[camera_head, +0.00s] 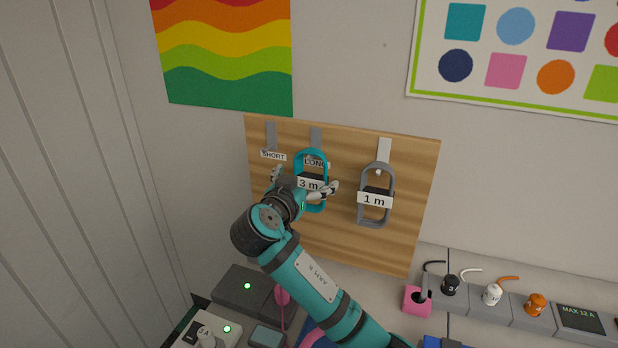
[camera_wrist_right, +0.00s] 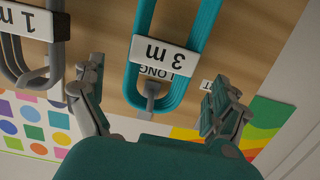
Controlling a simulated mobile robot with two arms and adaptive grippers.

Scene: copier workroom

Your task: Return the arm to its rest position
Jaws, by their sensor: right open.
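My right gripper (camera_head: 303,184) is open in front of the wooden hook board (camera_head: 345,250). Its two fingers stand apart on either side of a teal cable loop (camera_head: 312,153) tagged "3 m". The wrist view shows the loop (camera_wrist_right: 187,60) hanging at the hook marked LONG (camera_wrist_right: 150,90), between the spread fingers, with gaps showing on both sides. My right arm comes up from the lower middle and covers the lower left of the board. My left gripper is not in view.
A grey loop tagged "1 m" (camera_head: 363,205) hangs on the right hook. The hook marked SHORT (camera_head: 271,135) is bare. Below are grey boxes with green lights (camera_head: 243,290), a pink socket (camera_head: 417,300) and a row of plugs (camera_head: 492,294). A ribbed wall (camera_head: 80,180) stands at left.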

